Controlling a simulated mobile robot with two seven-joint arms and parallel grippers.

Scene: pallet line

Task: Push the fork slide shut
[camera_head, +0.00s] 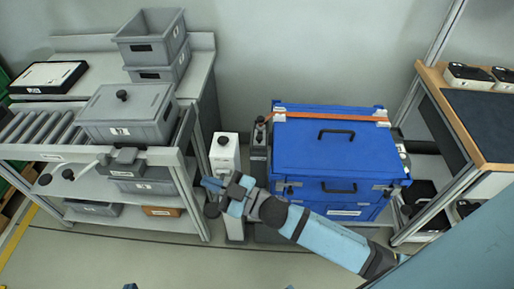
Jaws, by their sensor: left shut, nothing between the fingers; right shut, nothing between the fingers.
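I cannot make out for sure which part is the fork slide. A narrow white upright unit (225,150) with a black knob on top stands between the grey rack and the blue case. A second slim dark grey unit (258,150) stands beside it at the right. My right gripper (206,182), on a light blue arm from the lower right, is shut and empty. It shows in front of the white unit's lower part and hides some of it; I cannot tell whether they touch. My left gripper is not in view.
A large blue case (335,150) with black handles stands right of the slim units. At the left, a grey rack (200,190) carries rollers (42,128) and a lidded grey bin (130,112). A bench (485,120) stands at the right. The floor in front is clear.

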